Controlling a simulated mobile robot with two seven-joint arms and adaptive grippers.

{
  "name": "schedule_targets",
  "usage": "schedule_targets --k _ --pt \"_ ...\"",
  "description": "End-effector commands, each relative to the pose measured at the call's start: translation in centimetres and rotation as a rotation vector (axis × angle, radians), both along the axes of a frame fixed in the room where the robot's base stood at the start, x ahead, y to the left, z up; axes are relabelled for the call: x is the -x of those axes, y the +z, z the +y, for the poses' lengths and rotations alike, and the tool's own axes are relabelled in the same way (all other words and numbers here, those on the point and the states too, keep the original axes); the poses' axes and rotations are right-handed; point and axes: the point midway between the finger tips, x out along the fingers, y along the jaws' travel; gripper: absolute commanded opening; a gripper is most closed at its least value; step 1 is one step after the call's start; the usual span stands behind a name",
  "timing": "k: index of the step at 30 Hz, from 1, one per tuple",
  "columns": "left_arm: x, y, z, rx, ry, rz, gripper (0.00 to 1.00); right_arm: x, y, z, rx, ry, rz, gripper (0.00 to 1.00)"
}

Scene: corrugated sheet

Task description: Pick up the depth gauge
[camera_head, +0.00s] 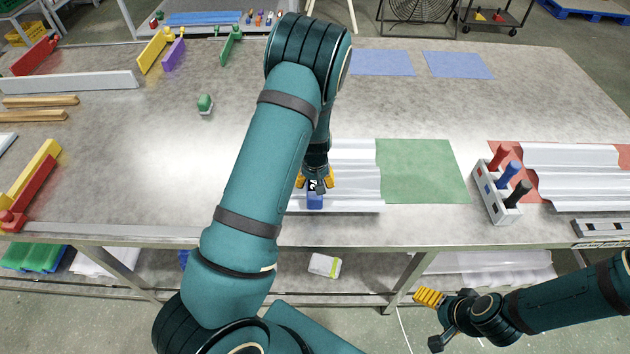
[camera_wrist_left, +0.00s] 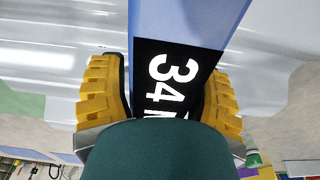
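The depth gauge (camera_head: 314,200) is a blue block with a black display on the corrugated sheet (camera_head: 350,175) at the front middle of the table. My left gripper (camera_head: 315,182) is over it from above, one yellow finger on each side. In the left wrist view, the gauge (camera_wrist_left: 180,20) runs up between the fingers (camera_wrist_left: 165,95), its display reading 34 with another character partly hidden. The fingers are close beside its sides; I cannot tell whether they press on it. My right gripper (camera_head: 432,320) is empty and open, in front of the table's edge.
A green mat (camera_head: 420,172) lies right of the sheet. A grey holder (camera_head: 497,197) with red, blue and black handled items stands further right, beside another corrugated sheet (camera_head: 575,165). A green-topped object (camera_head: 205,103) stands behind to the left. The table's back middle is largely clear.

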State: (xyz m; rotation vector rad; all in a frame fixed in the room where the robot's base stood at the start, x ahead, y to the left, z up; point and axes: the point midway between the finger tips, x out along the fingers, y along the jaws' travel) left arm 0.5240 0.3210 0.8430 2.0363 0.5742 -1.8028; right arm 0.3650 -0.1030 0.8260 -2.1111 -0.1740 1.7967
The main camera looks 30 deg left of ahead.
Motion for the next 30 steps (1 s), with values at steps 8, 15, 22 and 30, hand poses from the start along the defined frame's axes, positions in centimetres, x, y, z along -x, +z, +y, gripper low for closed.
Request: schedule_targets --k 8,15,22,30 --pt "0.0 0.0 0.0 -0.001 0.0 -0.001 0.03 0.0 0.0 0.0 0.0 0.0 0.0 0.79" --pt "-0.1 0.7 0.0 -0.001 0.0 -0.003 0.02 0.0 0.2 0.0 0.0 0.0 -0.001 0.79" --pt "-0.1 4.8 0.0 0.0 0.0 -0.004 0.02 -0.1 0.9 0.0 -0.001 -0.002 -0.004 0.79" --pt "-0.1 9.1 0.0 -0.001 -0.001 -0.003 0.02 -0.1 1.7 -0.1 -0.003 -0.002 -0.003 0.79"
